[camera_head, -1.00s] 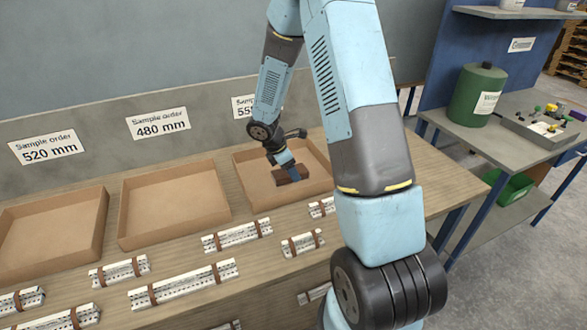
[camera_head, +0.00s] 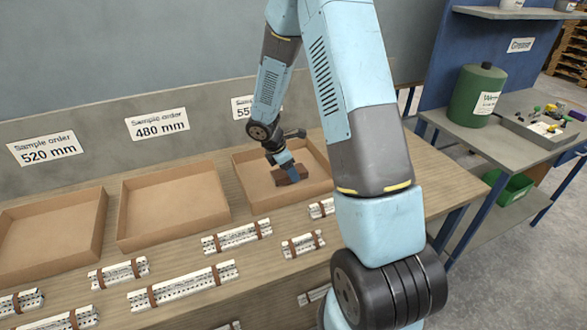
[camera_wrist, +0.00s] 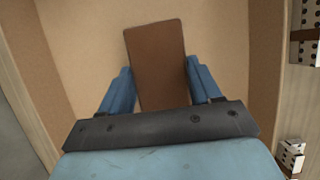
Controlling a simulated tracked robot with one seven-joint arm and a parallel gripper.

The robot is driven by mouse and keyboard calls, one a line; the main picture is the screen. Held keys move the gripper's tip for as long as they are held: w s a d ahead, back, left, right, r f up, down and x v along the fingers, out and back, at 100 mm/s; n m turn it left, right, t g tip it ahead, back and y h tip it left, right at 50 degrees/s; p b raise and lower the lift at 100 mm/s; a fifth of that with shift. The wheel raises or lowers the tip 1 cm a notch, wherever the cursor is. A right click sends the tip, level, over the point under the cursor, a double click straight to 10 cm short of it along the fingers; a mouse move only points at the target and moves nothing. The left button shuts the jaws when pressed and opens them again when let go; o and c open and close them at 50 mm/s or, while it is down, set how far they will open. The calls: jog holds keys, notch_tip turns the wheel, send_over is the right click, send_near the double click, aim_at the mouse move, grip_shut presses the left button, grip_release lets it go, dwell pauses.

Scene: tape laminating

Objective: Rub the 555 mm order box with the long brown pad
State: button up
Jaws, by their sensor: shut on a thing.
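The long brown pad (camera_head: 291,175) is inside this box. In the wrist view the pad (camera_wrist: 158,62) is a dark brown block against the box's light brown floor (camera_wrist: 90,45). My gripper (camera_wrist: 158,85) is shut on the pad, with a blue finger on either side of it. The gripper (camera_head: 284,163) is low in the box in the head view. I cannot tell whether the pad touches the floor.
Two more empty trays, 480 mm (camera_head: 170,205) and 520 mm (camera_head: 45,240), stand to the left. Several strapped white strip bundles (camera_head: 182,287) lie in front of the trays. A side bench at right holds a green canister (camera_head: 478,95) and a grey tray (camera_head: 535,128).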

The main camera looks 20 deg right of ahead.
jog(key=shift+w+a+r, duration=0.1)
jog(key=shift+a, duration=0.45)
jog(key=shift+a+r, duration=0.1)
jog(key=shift+r, duration=0.05)
notch_tip(320, 180, up, 2)
jog(key=shift+r, duration=2.65)
